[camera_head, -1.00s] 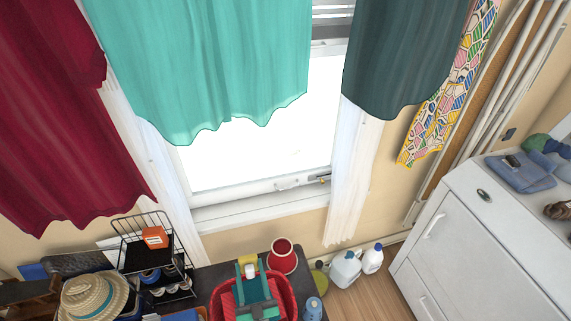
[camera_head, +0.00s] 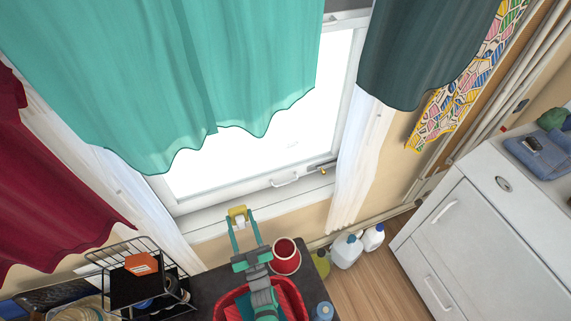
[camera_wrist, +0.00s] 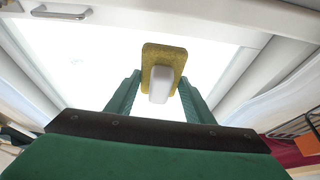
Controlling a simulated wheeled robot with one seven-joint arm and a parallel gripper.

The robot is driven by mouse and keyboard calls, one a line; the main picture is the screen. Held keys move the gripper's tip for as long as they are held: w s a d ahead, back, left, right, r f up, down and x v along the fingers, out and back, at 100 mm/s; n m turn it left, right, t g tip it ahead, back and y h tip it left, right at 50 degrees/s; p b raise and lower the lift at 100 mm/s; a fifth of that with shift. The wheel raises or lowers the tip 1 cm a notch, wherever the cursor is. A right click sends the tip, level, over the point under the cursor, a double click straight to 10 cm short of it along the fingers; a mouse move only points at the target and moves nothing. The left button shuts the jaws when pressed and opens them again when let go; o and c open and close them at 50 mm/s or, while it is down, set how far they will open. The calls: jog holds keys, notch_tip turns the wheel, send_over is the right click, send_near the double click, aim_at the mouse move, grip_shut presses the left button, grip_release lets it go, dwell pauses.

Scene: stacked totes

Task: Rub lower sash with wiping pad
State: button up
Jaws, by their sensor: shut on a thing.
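The wiping pad (camera_head: 237,213) is yellow with a white handle. My gripper (camera_head: 241,226) is shut on its handle, with the green fingers on either side. In the wrist view the pad (camera_wrist: 163,62) shows beyond the fingertips of my gripper (camera_wrist: 158,88), against the bright window. The lower sash (camera_head: 240,190) is a white bottom rail with a handle under the bright pane. In the head view the pad appears just below this rail; I cannot tell whether they touch. The sash handle also shows in the wrist view (camera_wrist: 62,13).
Teal curtains (camera_head: 150,80) hang over the upper window, and a dark green one (camera_head: 415,50) hangs at the right. A black wire rack (camera_head: 140,275), a red bucket (camera_head: 286,256) and a red basket (camera_head: 297,292) stand below. A white cabinet (camera_head: 480,240) is at the right.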

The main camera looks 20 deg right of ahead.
jog(key=w+d+r, duration=0.3)
jog(key=d+r, duration=0.4)
jog(key=d, duration=0.2)
jog(key=w+d+r, duration=0.3)
jog(key=d+r, duration=0.3)
jog(key=d, duration=0.3)
jog(key=shift+w, duration=2.35)
jog(key=shift+w, duration=0.9)
jog(key=shift+d, duration=0.1)
